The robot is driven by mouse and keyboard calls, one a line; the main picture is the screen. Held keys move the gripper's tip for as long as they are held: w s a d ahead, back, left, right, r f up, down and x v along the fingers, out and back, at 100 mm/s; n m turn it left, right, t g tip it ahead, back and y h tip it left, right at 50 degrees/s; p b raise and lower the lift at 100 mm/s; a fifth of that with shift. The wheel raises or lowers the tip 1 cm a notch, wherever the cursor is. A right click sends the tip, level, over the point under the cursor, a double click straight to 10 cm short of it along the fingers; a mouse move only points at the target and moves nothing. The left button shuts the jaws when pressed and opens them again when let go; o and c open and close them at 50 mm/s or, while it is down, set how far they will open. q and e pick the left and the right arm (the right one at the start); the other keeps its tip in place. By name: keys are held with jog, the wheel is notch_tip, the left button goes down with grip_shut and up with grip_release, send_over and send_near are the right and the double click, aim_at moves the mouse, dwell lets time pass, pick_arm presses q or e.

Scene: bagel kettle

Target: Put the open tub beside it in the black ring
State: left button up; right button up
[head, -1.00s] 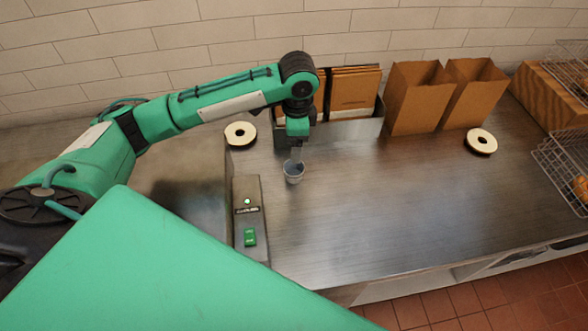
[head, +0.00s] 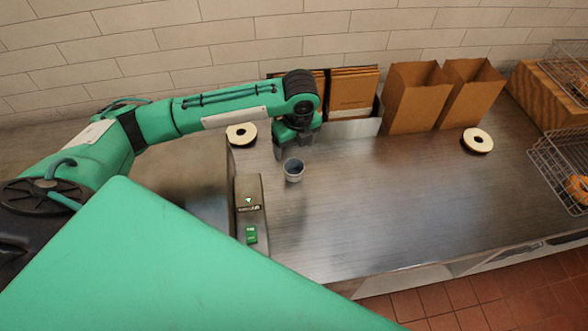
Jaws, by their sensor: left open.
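A small open tub (head: 293,170), pale grey with a dark bluish inside, stands upright on the steel counter. My left gripper (head: 293,153) is open, fingers pointing down, just behind and above the tub; its jaws are empty. A round cream-topped piece with a black centre and dark edge (head: 241,134) lies left of the gripper. A second similar round piece (head: 478,141) lies at the right, in front of the paper bags. I cannot tell whether either is the black ring. My right gripper is not in view.
Brown paper bags (head: 415,100) and a holder with flat brown packets (head: 352,95) stand along the wall. Wire baskets (head: 560,165) are at the right. The counter's middle (head: 390,200) is clear.

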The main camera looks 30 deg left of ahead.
pick_arm(q)
send_near(294, 166)
jog(key=shift+s+f+p, duration=0.45)
jog(key=shift+s+f, duration=0.3)
jog(key=shift+s, duration=0.1)
jog(key=shift+d+f+p, duration=0.1)
jog(key=shift+f+p, duration=0.4)
notch_tip(294, 166, down, 4)
jog(key=shift+w+r+p, duration=0.15)
jog(key=shift+r+p, duration=0.1)
jog(key=shift+p, duration=0.55)
jog(key=shift+f, duration=0.45)
jog(key=c, duration=1.1)
